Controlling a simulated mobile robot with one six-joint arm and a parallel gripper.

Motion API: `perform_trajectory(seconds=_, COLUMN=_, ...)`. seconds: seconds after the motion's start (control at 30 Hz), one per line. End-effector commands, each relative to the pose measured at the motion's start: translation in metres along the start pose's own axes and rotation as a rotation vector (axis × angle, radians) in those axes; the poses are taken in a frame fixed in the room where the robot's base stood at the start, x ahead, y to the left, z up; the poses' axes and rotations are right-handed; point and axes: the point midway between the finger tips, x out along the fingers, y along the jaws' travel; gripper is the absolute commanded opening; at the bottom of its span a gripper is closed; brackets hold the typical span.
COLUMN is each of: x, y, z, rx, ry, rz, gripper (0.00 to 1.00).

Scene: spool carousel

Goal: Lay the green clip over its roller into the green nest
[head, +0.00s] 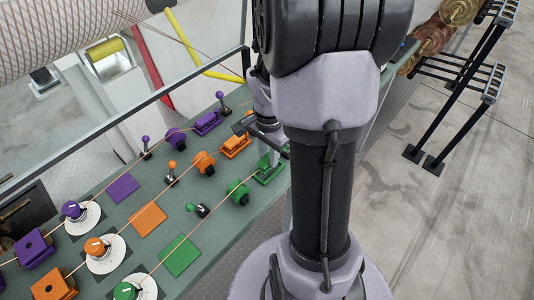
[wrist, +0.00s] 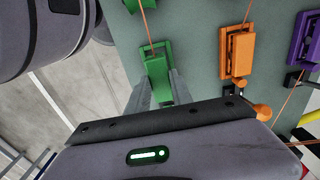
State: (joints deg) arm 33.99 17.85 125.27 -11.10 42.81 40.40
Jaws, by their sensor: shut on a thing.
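The green clip (wrist: 157,68) is held between the two fingers of my gripper (wrist: 155,92) in the wrist view. It lies over or just at the green nest (wrist: 166,47); I cannot tell whether it is fully seated. A thin line runs to the clip's far end. In the head view the green nest (head: 268,179) is at the panel's right edge, under my gripper (head: 270,155), and my arm hides part of this area. The green roller (head: 238,192) stands to the lower left of the nest, with the line at it.
The orange nest with its clip (wrist: 238,52) and the purple one (wrist: 306,40) are close beside my gripper. An orange lever (wrist: 262,112) is near my gripper body. The orange roller (head: 204,163) and a green lever (head: 197,209) stand on the panel. A rail (head: 120,118) runs behind.

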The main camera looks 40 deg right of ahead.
Motion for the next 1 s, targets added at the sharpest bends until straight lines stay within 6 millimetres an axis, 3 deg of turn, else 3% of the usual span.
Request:
perform_trajectory(seconds=0.1, x=0.010, y=0.000, z=0.000, rx=0.000, ry=0.000, rz=0.000, gripper=0.00)
perform_trajectory(seconds=0.57, x=0.012, y=0.000, z=0.000, rx=0.001, ry=0.000, rz=0.000, gripper=0.00)
perform_trajectory(seconds=1.0, x=0.029, y=0.000, z=0.000, rx=0.001, ry=0.000, rz=0.000, gripper=0.00)
